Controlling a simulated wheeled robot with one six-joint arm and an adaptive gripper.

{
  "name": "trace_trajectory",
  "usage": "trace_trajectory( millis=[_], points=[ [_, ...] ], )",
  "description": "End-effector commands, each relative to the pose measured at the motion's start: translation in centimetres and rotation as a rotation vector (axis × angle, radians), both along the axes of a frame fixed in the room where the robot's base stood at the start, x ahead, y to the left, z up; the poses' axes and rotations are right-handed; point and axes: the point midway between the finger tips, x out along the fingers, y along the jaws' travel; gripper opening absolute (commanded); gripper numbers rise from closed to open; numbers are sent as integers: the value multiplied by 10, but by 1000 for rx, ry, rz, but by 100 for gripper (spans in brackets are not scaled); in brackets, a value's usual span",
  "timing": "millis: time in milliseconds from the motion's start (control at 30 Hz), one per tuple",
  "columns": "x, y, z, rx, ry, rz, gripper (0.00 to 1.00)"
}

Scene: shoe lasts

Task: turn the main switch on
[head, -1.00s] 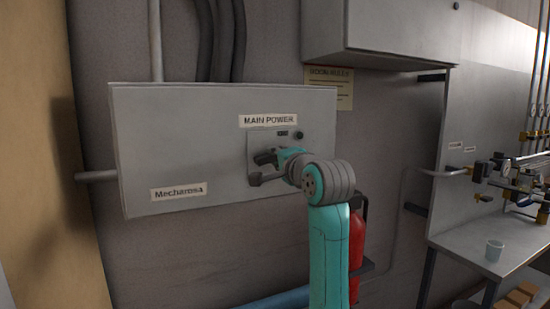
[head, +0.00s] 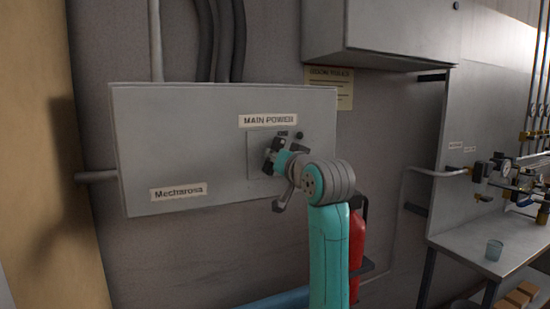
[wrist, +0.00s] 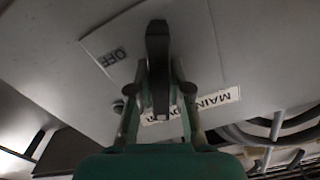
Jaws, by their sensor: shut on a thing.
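The main switch is a dark lever handle (wrist: 157,45) on a grey plate (wrist: 95,40) under the MAIN POWER label (head: 268,120). In the wrist view my gripper (wrist: 159,78) is shut on the handle, one finger on each side of it. An OFF label (wrist: 112,57) shows on the plate to the left of the handle there. In the head view my gripper (head: 271,157) is at the switch plate, and it and the wrist hide most of the handle. A small dark round part (head: 299,135) sits at the plate's upper right.
The grey power box (head: 150,140) is fixed to the wall, with cables above it. A red cylinder (head: 357,250) stands behind my arm. A grey cabinet (head: 385,30) hangs upper right. A bench (head: 475,245) with a cup and pipework is at right.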

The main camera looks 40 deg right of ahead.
Motion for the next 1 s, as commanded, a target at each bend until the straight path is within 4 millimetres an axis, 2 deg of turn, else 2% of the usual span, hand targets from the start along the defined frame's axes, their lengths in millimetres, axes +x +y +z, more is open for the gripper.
trace_trajectory(
  millis=[200,500,1000],
  points=[
    [0,0,-1,-173,52,0,0],
    [0,0,-1,-336,99,0,0],
    [0,0,-1,-407,119,0,0]
  ],
)
